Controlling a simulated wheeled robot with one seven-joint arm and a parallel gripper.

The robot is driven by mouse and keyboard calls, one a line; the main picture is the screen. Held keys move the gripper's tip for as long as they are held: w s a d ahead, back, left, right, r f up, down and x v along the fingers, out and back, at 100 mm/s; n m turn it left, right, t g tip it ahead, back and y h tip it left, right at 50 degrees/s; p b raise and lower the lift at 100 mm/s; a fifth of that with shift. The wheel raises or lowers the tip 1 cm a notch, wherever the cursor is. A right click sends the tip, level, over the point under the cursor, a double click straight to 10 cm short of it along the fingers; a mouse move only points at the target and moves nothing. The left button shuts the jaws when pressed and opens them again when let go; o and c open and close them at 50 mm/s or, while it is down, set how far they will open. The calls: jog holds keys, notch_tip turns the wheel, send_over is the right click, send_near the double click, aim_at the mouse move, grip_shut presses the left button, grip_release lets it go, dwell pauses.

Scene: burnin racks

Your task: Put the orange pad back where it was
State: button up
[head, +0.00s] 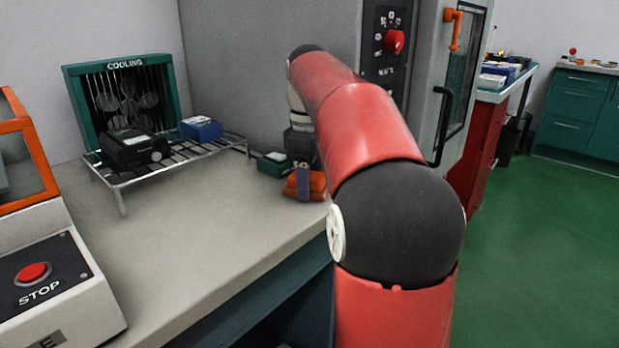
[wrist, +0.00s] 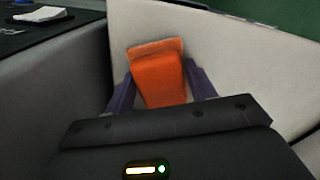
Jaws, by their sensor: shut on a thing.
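The orange pad (wrist: 158,75) is between the two purple-grey fingers of my gripper (wrist: 161,90) in the wrist view. The gripper is shut on it, one finger on each side. In the head view the orange pad (head: 314,187) shows low over the bench near its front right edge, left of my red arm. One finger of my gripper (head: 303,183) covers part of it there. I cannot tell whether the pad touches the bench top.
A wire rack (head: 190,153) holds a black device (head: 133,149) and a blue box (head: 201,128) before the green COOLING panel (head: 72,100). A small green box (head: 272,164) sits just left of my gripper. The bench (head: 205,215) is clear in front.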

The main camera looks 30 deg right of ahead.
jog(key=o, duration=1)
jog(key=shift+c, duration=0.2)
notch_tip(320, 180, up, 10)
jog(key=p, duration=0.3)
jog(key=shift+w, duration=0.1)
jog(key=shift+r, duration=1.1)
